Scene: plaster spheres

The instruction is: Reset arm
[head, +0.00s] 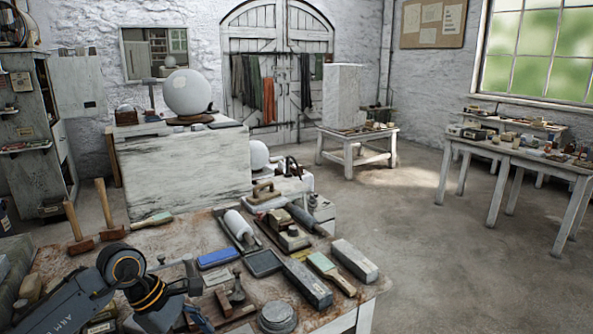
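My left arm reaches in from the lower left corner, low over the near edge of the workbench (175,236). My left gripper (190,290) is at the arm's end beside the tools; its fingers are too small and dark to tell open from shut. I see nothing clearly held. My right gripper is not in view. A large white plaster sphere (190,92) rests on a stand on the white block table beyond the bench. A smaller white sphere (258,155) sits lower, to its right.
Two mallets (75,228) stand at the left. The floor (420,240) on the right is clear.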

